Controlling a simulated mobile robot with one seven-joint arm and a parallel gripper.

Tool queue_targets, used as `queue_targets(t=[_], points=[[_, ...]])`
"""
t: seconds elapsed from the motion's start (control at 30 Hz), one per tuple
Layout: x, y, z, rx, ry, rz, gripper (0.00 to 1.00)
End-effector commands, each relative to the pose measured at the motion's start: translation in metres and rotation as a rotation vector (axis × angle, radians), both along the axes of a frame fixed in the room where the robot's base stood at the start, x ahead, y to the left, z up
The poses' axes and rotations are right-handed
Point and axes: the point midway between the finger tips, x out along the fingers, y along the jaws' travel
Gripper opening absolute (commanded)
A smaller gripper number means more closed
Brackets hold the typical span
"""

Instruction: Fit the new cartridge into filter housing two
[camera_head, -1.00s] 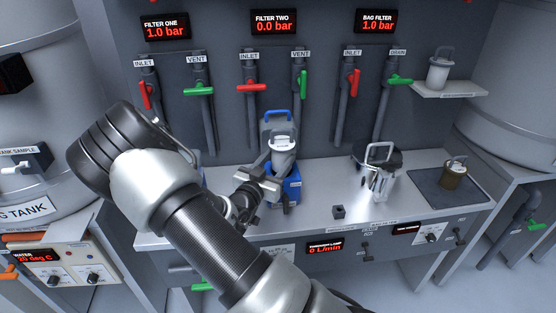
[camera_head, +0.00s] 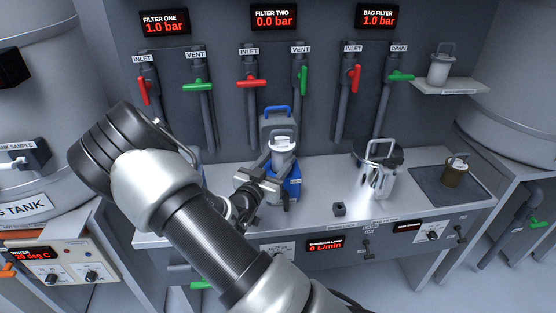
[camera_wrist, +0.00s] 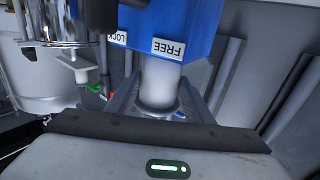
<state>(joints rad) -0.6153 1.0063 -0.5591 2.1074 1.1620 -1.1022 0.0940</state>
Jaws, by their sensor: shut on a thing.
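The white cartridge (camera_head: 283,147) with a loop handle stands upright at the blue filter housing two (camera_head: 291,184), below the FILTER TWO display. Its lower part appears to be in or just over the housing; the head view does not settle which. My gripper (camera_head: 262,183) is shut on the cartridge from the left. In the wrist view, the white cartridge body (camera_wrist: 160,82) is between my two fingers, against the blue housing (camera_wrist: 165,25) marked FREE and LOCK. A grey lid with a blue handle (camera_head: 278,112) stands raised behind the cartridge.
The shiny bag filter (camera_head: 378,172) stands to the right. A brown used-looking cartridge (camera_head: 457,171) sits on a dark tray (camera_head: 428,184). Another white cartridge (camera_head: 440,66) stands on a shelf (camera_head: 450,87). FILTER TWO (camera_head: 272,17) reads 0.0 bar.

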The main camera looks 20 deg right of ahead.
Motion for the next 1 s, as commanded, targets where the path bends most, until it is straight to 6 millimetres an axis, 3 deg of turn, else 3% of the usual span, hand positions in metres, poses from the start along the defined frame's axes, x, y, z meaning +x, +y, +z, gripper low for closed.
queue_targets(t=[1.0], points=[[0.000,0.000,-0.021,0.000,-0.001,0.000,0.19]])
